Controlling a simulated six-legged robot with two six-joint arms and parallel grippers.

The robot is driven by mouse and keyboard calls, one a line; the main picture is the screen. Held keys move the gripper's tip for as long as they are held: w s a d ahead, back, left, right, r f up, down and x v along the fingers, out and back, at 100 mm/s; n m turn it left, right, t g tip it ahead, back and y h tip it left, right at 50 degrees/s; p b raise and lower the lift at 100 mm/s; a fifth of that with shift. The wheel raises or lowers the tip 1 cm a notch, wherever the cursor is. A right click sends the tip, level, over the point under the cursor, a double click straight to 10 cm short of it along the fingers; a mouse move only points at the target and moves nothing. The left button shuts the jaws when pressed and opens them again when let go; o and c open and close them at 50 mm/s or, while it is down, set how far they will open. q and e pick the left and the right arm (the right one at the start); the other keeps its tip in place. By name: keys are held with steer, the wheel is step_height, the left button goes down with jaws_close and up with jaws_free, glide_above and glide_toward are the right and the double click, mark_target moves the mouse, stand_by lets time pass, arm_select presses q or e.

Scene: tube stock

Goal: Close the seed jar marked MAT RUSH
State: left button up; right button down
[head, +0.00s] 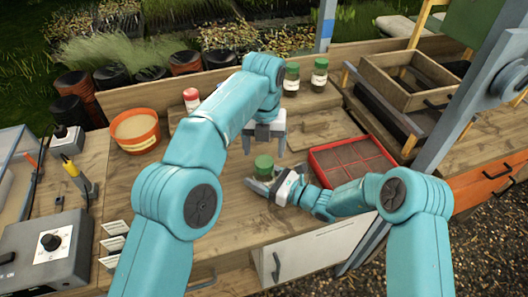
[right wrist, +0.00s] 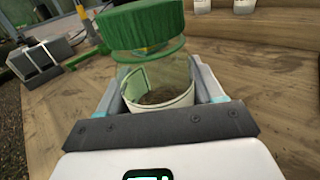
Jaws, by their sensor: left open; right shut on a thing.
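A clear jar (right wrist: 158,78) with a green lid (right wrist: 142,24) stands upright between the fingers of my right gripper (right wrist: 160,95). A pale label band wraps its lower part, and dark contents show inside. No name is readable on it. In the head view the green lid (head: 264,162) shows at the worktop's middle, with my right gripper (head: 268,180) shut on the jar from the right. My left gripper (head: 264,148) points down, open and empty, just above the lid.
Two green-lidded jars (head: 291,78) (head: 319,76) and a red-lidded jar (head: 191,98) stand at the back. A red tray (head: 313,158) lies right of the held jar. An orange pot (head: 136,130) and a grey box with a knob (head: 40,252) are at the left.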

arm_select(q)
steer(key=o, duration=0.4)
steer(key=shift+f, duration=0.15)
